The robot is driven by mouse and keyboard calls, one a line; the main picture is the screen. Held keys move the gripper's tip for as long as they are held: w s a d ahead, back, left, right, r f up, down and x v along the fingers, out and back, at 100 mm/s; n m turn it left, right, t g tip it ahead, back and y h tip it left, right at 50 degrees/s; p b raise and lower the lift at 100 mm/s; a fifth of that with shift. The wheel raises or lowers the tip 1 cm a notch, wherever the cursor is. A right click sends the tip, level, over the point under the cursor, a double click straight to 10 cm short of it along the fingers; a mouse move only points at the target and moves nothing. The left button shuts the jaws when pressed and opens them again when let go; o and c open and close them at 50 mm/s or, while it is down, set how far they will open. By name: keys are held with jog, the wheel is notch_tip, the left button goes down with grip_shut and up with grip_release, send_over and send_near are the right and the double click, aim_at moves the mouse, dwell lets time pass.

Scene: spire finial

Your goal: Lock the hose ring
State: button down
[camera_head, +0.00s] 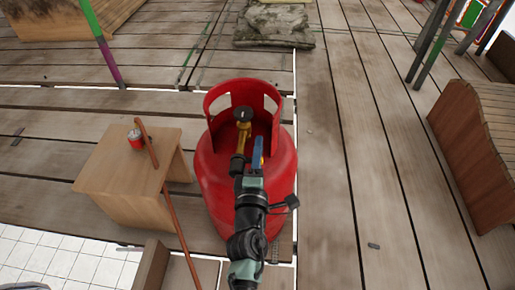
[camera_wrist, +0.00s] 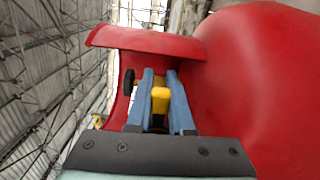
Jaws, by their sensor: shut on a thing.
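A large red gas cylinder (camera_head: 215,165) stands upright on the planks, with a red collar around its top. Inside the collar is a brass-yellow valve (camera_head: 243,131) with a black knob (camera_head: 243,114). A dark round piece (camera_head: 237,164) sits at the valve's near end; I cannot tell whether it is the hose ring. My gripper (camera_head: 258,152) reaches over the near side of the cylinder. In the wrist view, its blue fingers (camera_wrist: 160,95) are shut on a yellow part (camera_wrist: 160,100) beside the collar (camera_wrist: 145,42). The black knob (camera_wrist: 129,82) shows left of the fingers.
A small wooden table (camera_head: 112,173) stands left of the cylinder with a red can (camera_head: 135,139) on it. A thin reddish-brown rod (camera_head: 175,220) leans across it. A wooden bench (camera_head: 480,150) is at right. The planks between cylinder and bench are mostly clear.

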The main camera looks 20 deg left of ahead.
jog(key=shift+f+m+b, duration=0.4)
jog(key=shift+m, duration=0.5)
jog(key=shift+f+m+b, duration=0.35)
jog(key=shift+m, duration=0.55)
jog(key=c, duration=0.8)
grip_release()
jog(key=shift+a, duration=0.1)
